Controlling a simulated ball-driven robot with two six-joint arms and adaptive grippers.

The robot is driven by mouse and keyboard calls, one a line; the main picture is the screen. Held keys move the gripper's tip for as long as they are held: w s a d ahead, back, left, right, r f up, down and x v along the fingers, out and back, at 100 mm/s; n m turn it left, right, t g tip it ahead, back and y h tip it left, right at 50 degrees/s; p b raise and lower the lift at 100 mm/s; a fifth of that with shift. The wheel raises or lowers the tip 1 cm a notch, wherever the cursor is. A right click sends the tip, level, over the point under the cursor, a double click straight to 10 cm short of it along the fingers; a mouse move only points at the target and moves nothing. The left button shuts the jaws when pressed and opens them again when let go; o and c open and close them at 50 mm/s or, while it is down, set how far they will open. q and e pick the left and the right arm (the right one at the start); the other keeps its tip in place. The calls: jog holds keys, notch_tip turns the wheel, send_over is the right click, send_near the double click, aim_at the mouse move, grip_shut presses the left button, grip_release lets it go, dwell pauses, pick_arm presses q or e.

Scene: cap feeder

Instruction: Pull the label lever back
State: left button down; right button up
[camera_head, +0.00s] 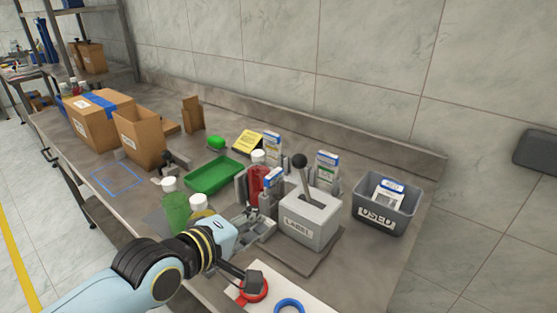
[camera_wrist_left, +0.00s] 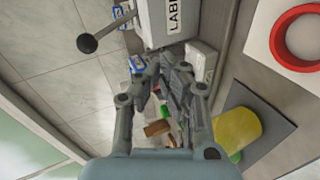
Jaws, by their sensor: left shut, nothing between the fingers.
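The label lever (camera_head: 304,180) is a grey rod with a black ball knob, rising from a pale box marked LABEL (camera_head: 318,229). It leans slightly left in the head view. In the wrist view its knob (camera_wrist_left: 87,43) is at the upper left, beside the box (camera_wrist_left: 160,22). My left gripper (camera_head: 262,220) is shut and empty, low at the left side of the box and well below the knob. Its fingers (camera_wrist_left: 164,72) come together near the box in the wrist view. I cannot tell whether they touch the box. My right gripper is not in view.
A grey USED bin (camera_head: 365,210) stands right of the lever box. A red bottle (camera_head: 257,178), a green bottle (camera_head: 175,212) and a green tray (camera_head: 198,185) are to the left. Red (camera_head: 262,291) and blue rings lie in front. The space above the knob is clear.

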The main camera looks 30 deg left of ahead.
aim_at(306, 184)
pick_arm(q)
jog(key=w+a+r+n+t+y, duration=0.1)
jog(key=w+r+n+t, duration=0.2)
jog(key=n, duration=0.4)
notch_tip(306, 184, up, 3)
jog(key=shift+a+f+t, duration=0.1)
jog(key=shift+a+t, duration=0.3)
jog(key=shift+t, duration=0.1)
jog(key=shift+w, duration=0.1)
jog(key=w+b, duration=0.2)
jog(key=w, duration=0.8)
jog(key=shift+f, duration=0.3)
jog(key=shift+d, duration=0.1)
